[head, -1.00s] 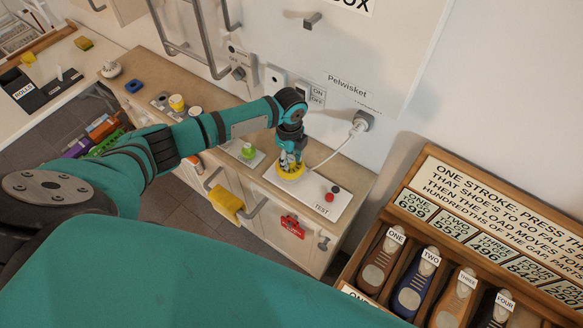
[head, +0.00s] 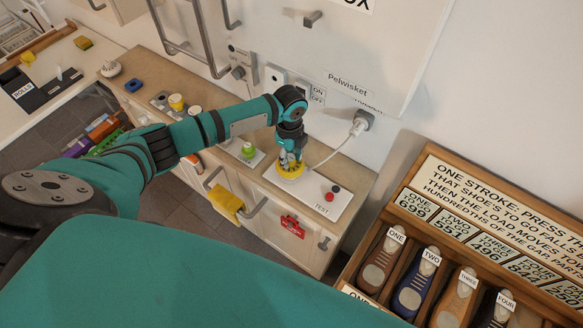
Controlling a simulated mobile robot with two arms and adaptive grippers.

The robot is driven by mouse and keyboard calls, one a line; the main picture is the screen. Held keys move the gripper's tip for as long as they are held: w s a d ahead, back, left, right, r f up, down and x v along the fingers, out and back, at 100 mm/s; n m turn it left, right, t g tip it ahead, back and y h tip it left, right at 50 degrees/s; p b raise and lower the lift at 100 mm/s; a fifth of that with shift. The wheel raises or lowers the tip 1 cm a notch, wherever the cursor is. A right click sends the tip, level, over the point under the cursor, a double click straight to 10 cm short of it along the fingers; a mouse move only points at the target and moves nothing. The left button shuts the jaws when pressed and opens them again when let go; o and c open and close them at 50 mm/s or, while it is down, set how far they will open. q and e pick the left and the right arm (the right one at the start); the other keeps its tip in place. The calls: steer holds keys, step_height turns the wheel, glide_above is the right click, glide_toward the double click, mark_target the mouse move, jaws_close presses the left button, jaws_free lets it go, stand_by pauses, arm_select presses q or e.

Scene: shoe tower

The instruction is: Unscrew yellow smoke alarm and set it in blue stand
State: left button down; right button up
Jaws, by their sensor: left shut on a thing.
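The yellow smoke alarm (head: 289,171) is a round yellow thing on the white TEST plate (head: 322,203) on the counter. My left gripper (head: 290,161) comes down from above and is shut on it; the fingers hide part of its top. A small blue holder (head: 134,86), possibly the blue stand, sits on the counter at the left and looks empty. A white round alarm (head: 111,69) lies to its left. My right gripper is not in view.
A green item (head: 248,150) and a yellow-topped cup (head: 177,102) stand along the counter. A white cord (head: 330,158) runs from the wall plug (head: 361,122) to the plate. A wooden rack of shoes (head: 410,280) stands at the right.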

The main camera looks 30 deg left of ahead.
arm_select(q)
steer(key=shift+f+b, duration=0.7)
steer(key=shift+f, duration=0.6)
steer(key=shift+s+f, duration=0.1)
steer(key=shift+f, duration=0.05)
steer(key=c, duration=0.9)
jaws_free()
steer(key=shift+r+p, duration=1.15)
steer(key=shift+r, duration=3.4)
